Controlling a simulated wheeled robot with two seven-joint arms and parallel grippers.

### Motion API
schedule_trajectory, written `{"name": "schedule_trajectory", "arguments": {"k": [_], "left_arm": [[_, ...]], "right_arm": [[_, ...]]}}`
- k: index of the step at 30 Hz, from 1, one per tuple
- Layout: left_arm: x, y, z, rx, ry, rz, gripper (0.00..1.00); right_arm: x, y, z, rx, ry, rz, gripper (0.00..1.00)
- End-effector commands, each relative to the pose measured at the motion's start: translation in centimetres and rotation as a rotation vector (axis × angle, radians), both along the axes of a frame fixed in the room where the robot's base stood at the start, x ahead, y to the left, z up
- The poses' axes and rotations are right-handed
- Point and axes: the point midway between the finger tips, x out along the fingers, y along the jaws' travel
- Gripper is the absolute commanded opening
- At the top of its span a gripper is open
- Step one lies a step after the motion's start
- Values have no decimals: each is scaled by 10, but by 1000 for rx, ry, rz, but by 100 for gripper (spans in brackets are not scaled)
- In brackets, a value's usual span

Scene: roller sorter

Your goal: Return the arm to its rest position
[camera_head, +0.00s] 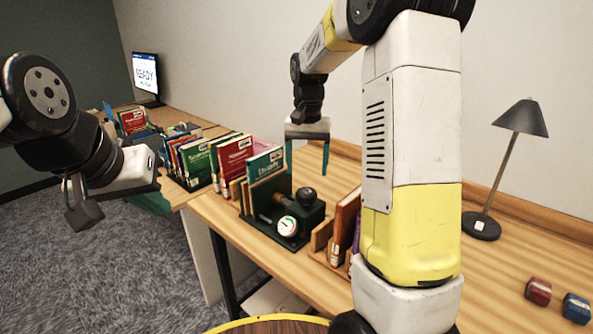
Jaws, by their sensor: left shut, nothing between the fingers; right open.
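My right arm (413,120) rises through the middle of the camera_head view and bends over to the left. Its gripper (307,160) points down above the wooden desk, with two thin fingers apart and nothing between them. It hangs behind and above a dark green device with a round dial (287,226). My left arm comes in from the left edge. Its gripper (84,216) points down over the grey carpet, left of the desks, shut and empty. The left fingertips are small and dark in this view.
A green book (266,166) and a red book (234,155) stand in a row on the wooden desk (340,165). A dark lamp (522,117), a red block (538,291) and a blue block (576,308) stand at the right. A lit screen (145,74) is at the back left.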

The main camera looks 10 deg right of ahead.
Motion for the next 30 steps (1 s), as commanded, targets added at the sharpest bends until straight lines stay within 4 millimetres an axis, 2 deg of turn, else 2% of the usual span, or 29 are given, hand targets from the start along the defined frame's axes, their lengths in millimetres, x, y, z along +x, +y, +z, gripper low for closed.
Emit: {"name": "schedule_trajectory", "arguments": {"k": [10, 14, 17, 21, 26, 30], "left_arm": [[0, 0, 0, 0, 0, 0, 0], [0, 0, 0, 0, 0, 0, 0], [0, 0, 0, 0, 0, 0, 0], [0, 0, 0, 0, 0, 0, 0], [0, 0, 0, 0, 0, 0, 0], [0, 0, 0, 0, 0, 0, 0]], "right_arm": [[-2, 0, 3, 3, -4, 2, 73], [-17, 0, 20, 26, -44, 23, 73], [-43, 1, 42, 57, -103, 58, 73], [-88, 3, 71, 97, -208, 122, 73], [-143, 8, 89, 119, -330, 199, 73], [-187, 13, 94, 122, -434, 260, 73]]}}
